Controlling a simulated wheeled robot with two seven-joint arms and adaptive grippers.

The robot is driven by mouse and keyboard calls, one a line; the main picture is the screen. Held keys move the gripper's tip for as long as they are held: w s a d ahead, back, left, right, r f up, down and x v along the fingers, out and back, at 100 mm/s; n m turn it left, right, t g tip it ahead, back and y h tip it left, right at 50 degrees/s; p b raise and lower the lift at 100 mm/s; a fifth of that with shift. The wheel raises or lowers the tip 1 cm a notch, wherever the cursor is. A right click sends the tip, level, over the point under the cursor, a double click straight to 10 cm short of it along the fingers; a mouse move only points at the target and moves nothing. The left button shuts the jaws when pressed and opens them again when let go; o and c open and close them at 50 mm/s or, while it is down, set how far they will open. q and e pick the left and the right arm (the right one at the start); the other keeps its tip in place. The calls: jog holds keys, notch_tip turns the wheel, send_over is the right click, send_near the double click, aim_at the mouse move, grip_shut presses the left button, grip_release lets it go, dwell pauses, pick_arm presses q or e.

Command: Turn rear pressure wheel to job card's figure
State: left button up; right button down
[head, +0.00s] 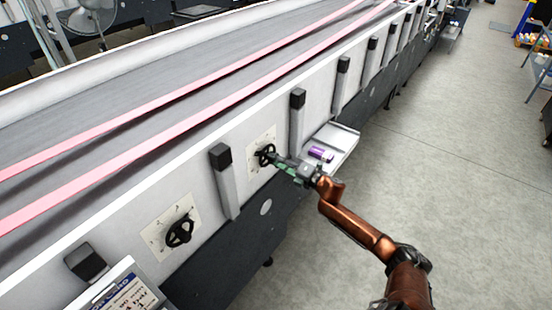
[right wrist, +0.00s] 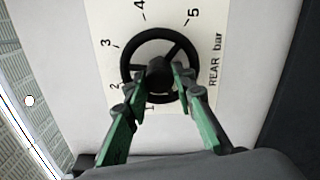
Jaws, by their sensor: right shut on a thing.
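The rear pressure wheel (head: 263,152) is a small black handwheel on a pale scale plate on the machine's side wall. In the right wrist view the black wheel (right wrist: 157,34) has spokes and a hub. Its plate (right wrist: 217,80) reads "REAR bar", with figures 1 to 5 around the wheel. My right gripper (right wrist: 158,85) is shut on the wheel at its middle, green fingers on either side of the hub. I cannot tell which figure the wheel points to. The job card (head: 128,293) is at the lower left, cut off, its figures unreadable. My left gripper is not in view.
A second black wheel (head: 180,232) on its own plate sits nearer on the same wall. Dark-capped posts (head: 228,185) stand along the wall. A pale shelf (head: 344,143) with a purple item (head: 320,153) lies just beyond my gripper.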

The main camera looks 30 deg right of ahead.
jog(key=shift+d+r+m+p, duration=0.1)
jog(key=shift+m+p, duration=2.2)
jog(key=shift+m, duration=4.25)
jog(key=shift+d+m+p, duration=0.1)
jog(key=shift+m+p, duration=2.2)
jog(key=shift+m, duration=4.25)
jog(key=c, duration=1.6)
grip_release()
